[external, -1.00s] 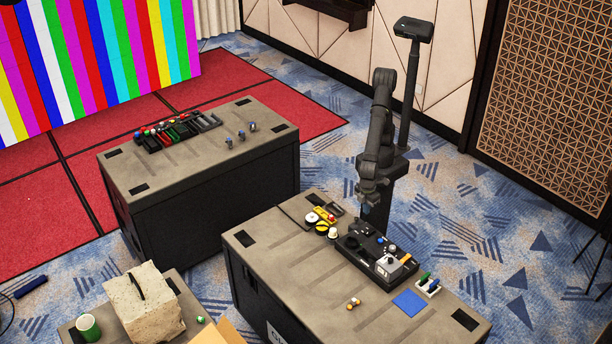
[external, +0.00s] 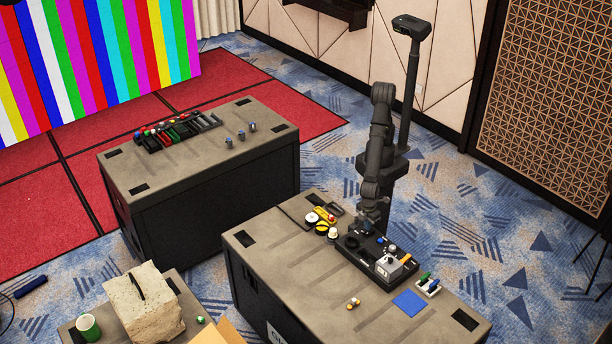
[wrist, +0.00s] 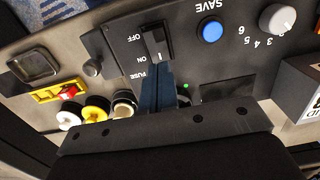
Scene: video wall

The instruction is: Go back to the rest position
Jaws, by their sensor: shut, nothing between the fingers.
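My gripper (external: 374,224) hangs low over the back left end of a black control panel (external: 361,256) on the near case. In the wrist view, its closed blue-grey fingers (wrist: 158,72) hold nothing and point at a black rocker switch (wrist: 155,42) marked OFF and ON. The fingertips overlap the switch's ON side, and I cannot tell whether they touch it. A small green light (wrist: 185,87) is lit beside the fingers. A blue SAVE button (wrist: 211,31) and a pale numbered knob (wrist: 278,18) are to the right.
A yellow box with a red button (wrist: 68,91) and several round caps lie left of the panel. A blue square (external: 409,302) lies to its front right. The near case's front left top (external: 285,270) is clear. A second case (external: 180,180) stands behind left.

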